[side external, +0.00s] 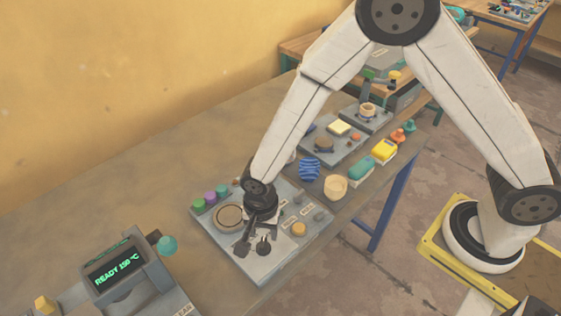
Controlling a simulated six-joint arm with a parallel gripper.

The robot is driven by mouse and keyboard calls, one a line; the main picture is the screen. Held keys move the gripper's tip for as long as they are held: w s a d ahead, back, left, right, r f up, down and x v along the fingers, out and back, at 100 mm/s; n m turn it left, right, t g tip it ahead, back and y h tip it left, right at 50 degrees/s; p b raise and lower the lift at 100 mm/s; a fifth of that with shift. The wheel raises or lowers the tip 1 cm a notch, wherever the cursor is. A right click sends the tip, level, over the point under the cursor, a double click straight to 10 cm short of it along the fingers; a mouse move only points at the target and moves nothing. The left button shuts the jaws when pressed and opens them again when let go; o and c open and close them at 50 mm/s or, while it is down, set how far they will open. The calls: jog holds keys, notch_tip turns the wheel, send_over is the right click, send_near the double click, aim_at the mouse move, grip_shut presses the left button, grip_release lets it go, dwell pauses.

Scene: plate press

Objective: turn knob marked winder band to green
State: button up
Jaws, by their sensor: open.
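My gripper (254,242) points down over the grey control panel (265,272), with its jaws open. Dark shapes under it look like its fingers, and one of them may be a black knob; I cannot tell. A yellow-orange knob (299,229) and a grey knob (319,215) are to the right, beside small pale labels. The label lettering is too small to read, so I cannot tell which knob is marked winder band. My gripper hides part of the panel.
A display unit (117,264) reads "READY 159 °C" at front left. A blue ribbed piece (309,169), a cream cup (335,187) and more panels stand behind.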

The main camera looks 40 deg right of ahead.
jog(key=shift+f, duration=1.5)
grip_shut()
